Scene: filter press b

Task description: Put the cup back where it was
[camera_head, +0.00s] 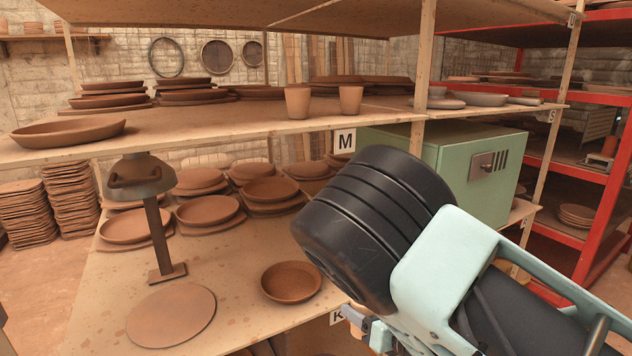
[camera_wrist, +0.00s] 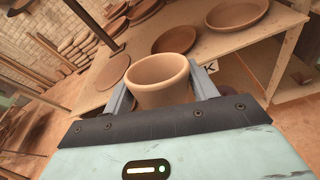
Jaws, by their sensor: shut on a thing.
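In the wrist view my gripper (camera_wrist: 158,92) is shut on a terracotta cup (camera_wrist: 160,82), one finger on each side. The cup's open rim faces up in that picture, and its lower part is hidden behind the gripper body. In the head view my gripper (camera_head: 362,328) shows only in part, low in the picture in front of the lower board's edge by the K label. Two similar cups, a left one (camera_head: 297,102) and a right one (camera_head: 350,100), stand on the upper shelf (camera_head: 230,124) above the M label (camera_head: 344,140).
The lower board (camera_head: 238,308) holds a shallow bowl (camera_head: 290,282), a flat round disc (camera_head: 170,316), a dark metal stand (camera_head: 150,215) and several plates. A green box (camera_head: 450,165) stands right of the M label. Bare shelf lies left of the two cups. A wooden post (camera_head: 424,70) rises to their right.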

